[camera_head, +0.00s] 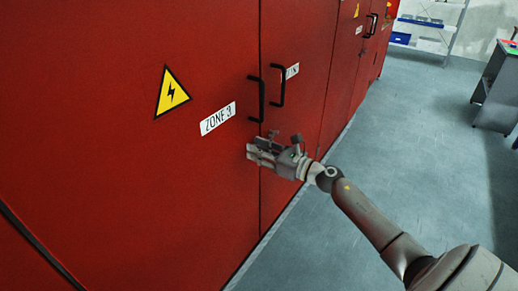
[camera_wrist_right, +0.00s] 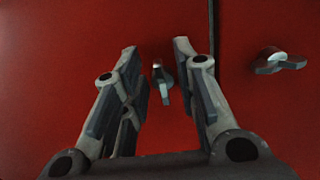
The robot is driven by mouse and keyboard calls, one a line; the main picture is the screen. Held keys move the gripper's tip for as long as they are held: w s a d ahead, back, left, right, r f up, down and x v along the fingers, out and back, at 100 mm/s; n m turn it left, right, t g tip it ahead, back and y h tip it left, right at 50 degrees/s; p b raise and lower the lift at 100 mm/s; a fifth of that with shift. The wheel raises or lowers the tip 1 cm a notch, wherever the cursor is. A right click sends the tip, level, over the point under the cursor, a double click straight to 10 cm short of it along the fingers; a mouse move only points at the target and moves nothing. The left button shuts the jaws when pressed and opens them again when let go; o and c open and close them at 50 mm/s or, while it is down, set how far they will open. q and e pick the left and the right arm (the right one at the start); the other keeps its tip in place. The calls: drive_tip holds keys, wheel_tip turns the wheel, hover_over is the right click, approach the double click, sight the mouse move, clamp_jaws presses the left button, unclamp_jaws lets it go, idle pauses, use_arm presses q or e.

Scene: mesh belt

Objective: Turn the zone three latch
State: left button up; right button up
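The ZONE 3 label (camera_head: 217,118) is on the red cabinet door at the left in the head view. My right gripper (camera_head: 257,149) is close to this door, below its black handle. In the right wrist view the open gripper (camera_wrist_right: 155,45) has its fingers apart, with a small grey latch (camera_wrist_right: 163,84) showing between them. The latch's lever points down in that view, and the fingers appear not to touch it. In the head view I cannot make this latch out behind the gripper. My left gripper is not in view.
A second latch (camera_wrist_right: 280,62) lies right of the door seam in the wrist view, its lever roughly sideways. Black handles (camera_head: 278,86) stand out above the gripper. A warning sign (camera_head: 171,91) is at left. A grey bench (camera_head: 497,90) stands far right; floor (camera_head: 410,140) between is clear.

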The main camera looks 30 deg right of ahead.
drive_tip(key=shift+c, duration=0.2)
clamp_jaws()
drive_tip(key=shift+m, duration=0.3)
drive_tip(key=m+p, duration=0.1)
drive_tip(key=m, duration=0.4)
drive_tip(key=m+p, duration=0.1)
drive_tip(key=m, duration=0.5)
drive_tip(key=d+f+m+p, duration=0.1)
drive_tip(key=m, duration=0.5)
drive_tip(key=shift+w+d+p, duration=0.1)
drive_tip(key=shift+w+p, duration=0.1)
drive_tip(key=shift+p, duration=0.1)
drive_tip(key=shift+m, duration=0.4)
